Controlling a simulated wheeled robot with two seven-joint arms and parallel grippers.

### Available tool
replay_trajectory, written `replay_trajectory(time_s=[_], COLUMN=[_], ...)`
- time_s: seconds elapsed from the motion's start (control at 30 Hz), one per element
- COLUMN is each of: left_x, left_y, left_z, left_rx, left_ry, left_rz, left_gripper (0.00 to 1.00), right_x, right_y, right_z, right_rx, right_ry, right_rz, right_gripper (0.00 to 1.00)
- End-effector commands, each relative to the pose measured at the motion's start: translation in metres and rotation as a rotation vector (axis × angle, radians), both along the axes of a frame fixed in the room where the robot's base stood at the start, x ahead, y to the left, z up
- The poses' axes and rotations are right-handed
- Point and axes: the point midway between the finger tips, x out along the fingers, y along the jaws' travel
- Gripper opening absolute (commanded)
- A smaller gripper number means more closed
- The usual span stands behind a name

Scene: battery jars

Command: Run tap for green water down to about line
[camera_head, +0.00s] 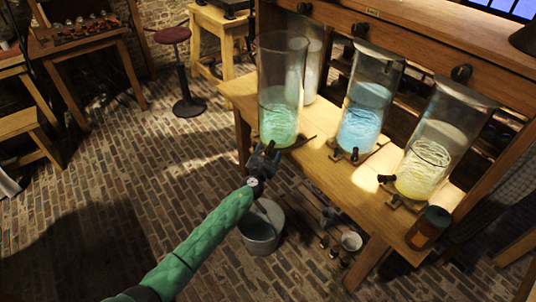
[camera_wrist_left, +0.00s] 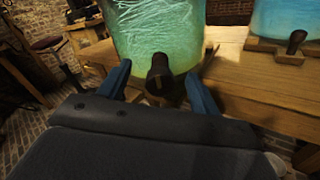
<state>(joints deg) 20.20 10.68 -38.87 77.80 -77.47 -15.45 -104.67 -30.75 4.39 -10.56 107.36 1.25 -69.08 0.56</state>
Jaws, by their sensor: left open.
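The glass jar of green water (camera_head: 281,112) stands at the left front of the wooden bench. Its water fills roughly the lower part, with pale squiggles in it; I cannot make out a level line. In the left wrist view the green jar (camera_wrist_left: 160,32) fills the top, and its dark tap (camera_wrist_left: 159,72) points toward me. My left gripper (camera_head: 264,152) is at the jar's base. In the wrist view its blue fingers (camera_wrist_left: 157,84) are apart, one on each side of the tap. Contact with the tap cannot be told. My right gripper is not in view.
A grey bucket (camera_head: 262,232) stands on the brick floor below the tap. A blue-water jar (camera_head: 366,105) and a yellow-water jar (camera_head: 436,145) stand to the right on the bench (camera_head: 330,178). A dark jar with an orange label (camera_head: 428,228) is at the bench's right end. A stool (camera_head: 184,85) stands behind.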

Motion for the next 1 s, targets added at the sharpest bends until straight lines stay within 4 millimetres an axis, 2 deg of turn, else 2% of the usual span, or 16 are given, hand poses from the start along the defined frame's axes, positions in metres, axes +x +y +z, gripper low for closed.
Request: replay_trajectory(time_s=[0.5, 1.0], left_x=[-0.043, -0.045], left_y=[0.015, 0.016], left_z=[0.001, -0.001], left_rx=[0.000, -0.009], left_ry=[0.000, 0.005], left_rz=[0.000, 0.003], left_gripper=[0.64, 0.64], right_x=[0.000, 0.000], right_y=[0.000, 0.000], right_z=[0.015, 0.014], right_rx=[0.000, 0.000], right_ry=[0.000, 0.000], right_rz=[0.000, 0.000], right_gripper=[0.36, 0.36])
